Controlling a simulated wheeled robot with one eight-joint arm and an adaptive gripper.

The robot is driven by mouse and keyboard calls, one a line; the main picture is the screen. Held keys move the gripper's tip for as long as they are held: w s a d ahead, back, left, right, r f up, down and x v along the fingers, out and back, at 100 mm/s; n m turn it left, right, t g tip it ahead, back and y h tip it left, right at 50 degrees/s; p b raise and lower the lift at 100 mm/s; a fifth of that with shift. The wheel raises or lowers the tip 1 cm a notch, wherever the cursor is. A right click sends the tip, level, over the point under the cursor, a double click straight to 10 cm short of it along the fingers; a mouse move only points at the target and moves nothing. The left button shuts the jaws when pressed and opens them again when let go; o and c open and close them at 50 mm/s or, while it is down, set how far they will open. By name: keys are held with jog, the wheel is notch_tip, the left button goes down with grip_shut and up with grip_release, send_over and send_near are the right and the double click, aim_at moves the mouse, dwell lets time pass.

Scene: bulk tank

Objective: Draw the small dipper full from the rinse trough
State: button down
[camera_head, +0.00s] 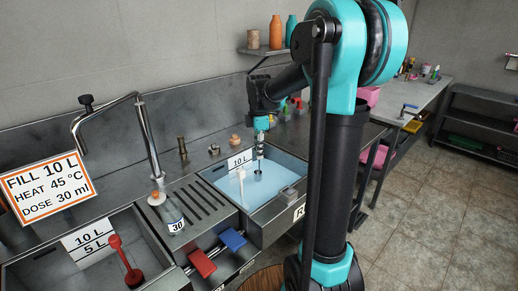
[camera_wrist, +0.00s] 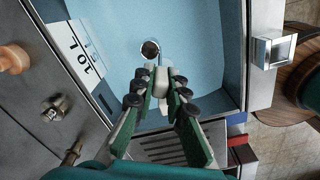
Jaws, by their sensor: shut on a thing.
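The rinse trough (camera_head: 285,213) is a steel basin holding pale blue water, right of the slotted drainboard. My gripper (camera_wrist: 160,90) is over it, its dark green fingers closed on a whitish piece, apparently the small dipper (camera_wrist: 163,80). In the head view a slim white upright thing (camera_head: 241,178), apparently the dipper's handle, shows in the trough just left of my gripper (camera_head: 259,156).
The left sink (camera_head: 60,270) holds a red dipper (camera_head: 117,246). Red (camera_head: 202,263) and blue (camera_head: 232,240) handles are at the front. A marked 10 L plate (camera_head: 240,159) is on the trough's back wall.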

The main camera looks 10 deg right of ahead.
aim_at(259, 175)
jog(key=shift+f, duration=4.3)
